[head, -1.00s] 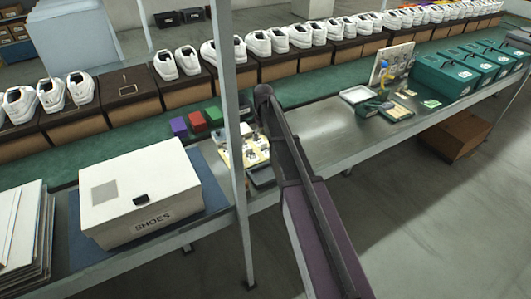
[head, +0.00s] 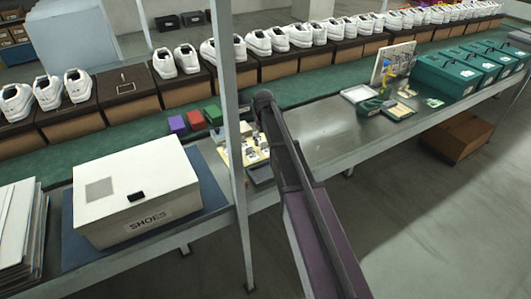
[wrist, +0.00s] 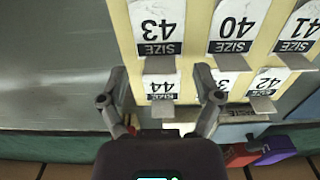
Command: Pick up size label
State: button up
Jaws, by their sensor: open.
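In the wrist view, white size labels stand upside down on a pale yellow board (wrist: 197,70). The size 43 label (wrist: 157,25), size 40 label (wrist: 235,25) and size 41 label (wrist: 301,25) form one row. The size 44 label (wrist: 161,88) and size 42 label (wrist: 266,82) are in the other row; a label between them is partly hidden by a finger. My gripper (wrist: 160,78) is open, its fingers on either side of the size 44 label, with nothing gripped. In the head view the board (head: 254,156) shows small, and my arm hides the gripper.
A white shoe box (head: 135,190) sits on a blue mat at the left. A grey post (head: 232,130) stands before the bench. The bench right of my arm (head: 325,125) is clear, with green boxes (head: 452,75) farther right.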

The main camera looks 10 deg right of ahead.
jog(key=shift+f+b, duration=0.4)
jog(key=shift+f, duration=0.25)
jog(key=c, duration=0.8)
